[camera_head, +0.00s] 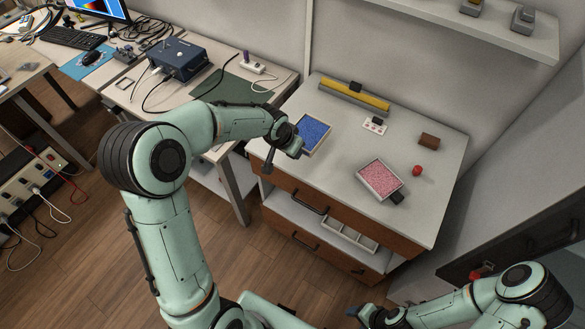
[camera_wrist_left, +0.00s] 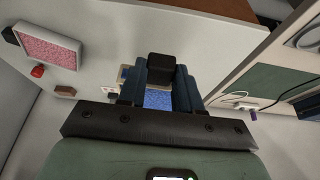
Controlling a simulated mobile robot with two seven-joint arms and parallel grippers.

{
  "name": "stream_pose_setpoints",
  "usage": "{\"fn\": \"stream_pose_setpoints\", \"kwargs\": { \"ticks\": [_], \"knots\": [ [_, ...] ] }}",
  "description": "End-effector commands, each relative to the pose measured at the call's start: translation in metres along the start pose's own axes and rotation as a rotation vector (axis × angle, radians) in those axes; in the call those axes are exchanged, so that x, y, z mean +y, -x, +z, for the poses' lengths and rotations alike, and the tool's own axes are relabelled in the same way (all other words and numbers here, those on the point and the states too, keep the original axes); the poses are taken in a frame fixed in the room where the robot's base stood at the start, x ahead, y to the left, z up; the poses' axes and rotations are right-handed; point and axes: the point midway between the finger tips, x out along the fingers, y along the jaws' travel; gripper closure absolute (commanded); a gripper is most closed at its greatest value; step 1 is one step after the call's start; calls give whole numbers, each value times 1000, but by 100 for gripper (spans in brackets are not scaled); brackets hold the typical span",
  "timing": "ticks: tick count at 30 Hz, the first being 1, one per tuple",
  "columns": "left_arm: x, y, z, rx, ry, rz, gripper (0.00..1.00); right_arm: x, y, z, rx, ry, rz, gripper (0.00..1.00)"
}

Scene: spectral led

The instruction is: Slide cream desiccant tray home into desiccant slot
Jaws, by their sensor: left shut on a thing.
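A shallow tray of blue beads (camera_head: 314,133) with a pale rim lies at the left side of the cabinet top. My left gripper (camera_head: 297,146) is at its near left edge. In the left wrist view, my left gripper (camera_wrist_left: 160,75) is shut on a black block-like handle (camera_wrist_left: 160,62), with blue beads (camera_wrist_left: 158,99) visible between the fingers. A second pale-rimmed tray, with pink beads (camera_head: 380,179) and a black handle (camera_head: 397,198), lies to the right. I cannot tell which tray is the cream one, or pick out the desiccant slot. My right gripper (camera_head: 360,312) is low; its jaws are unclear.
A lower drawer with a divided white insert (camera_head: 348,236) stands open. A blue instrument (camera_head: 178,60) sits on the left bench.

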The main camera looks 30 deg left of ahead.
Motion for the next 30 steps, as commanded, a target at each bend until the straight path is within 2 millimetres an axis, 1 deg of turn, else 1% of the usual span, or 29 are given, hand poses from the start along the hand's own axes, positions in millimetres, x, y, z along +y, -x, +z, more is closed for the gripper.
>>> {"fn": "stream_pose_setpoints", "kwargs": {
  "ticks": [1, 3, 6, 8, 14, 21, 30],
  "knots": [
    [0, -15, 7, -5, 0, 0, 100, 2, -2, 2, -3, -1, 1, 41],
    [1, -31, 14, -5, 0, 2, 100, 3, -4, 3, -4, -2, 1, 41],
    [0, -49, 21, -2, 0, 0, 100, 4, -7, 5, -6, -2, 2, 41],
    [0, -57, 24, 0, -1, 0, 100, 4, -7, 5, -7, -3, 2, 41],
    [0, -69, 28, 2, 0, -1, 100, 5, -9, 6, -8, -3, 3, 41],
    [0, -99, 41, -1, -1, 0, 100, 10, -16, 11, -14, -5, 5, 41],
    [0, -100, 40, 3, 0, -1, 100, 10, -16, 11, -15, -5, 5, 41]
  ]
}}
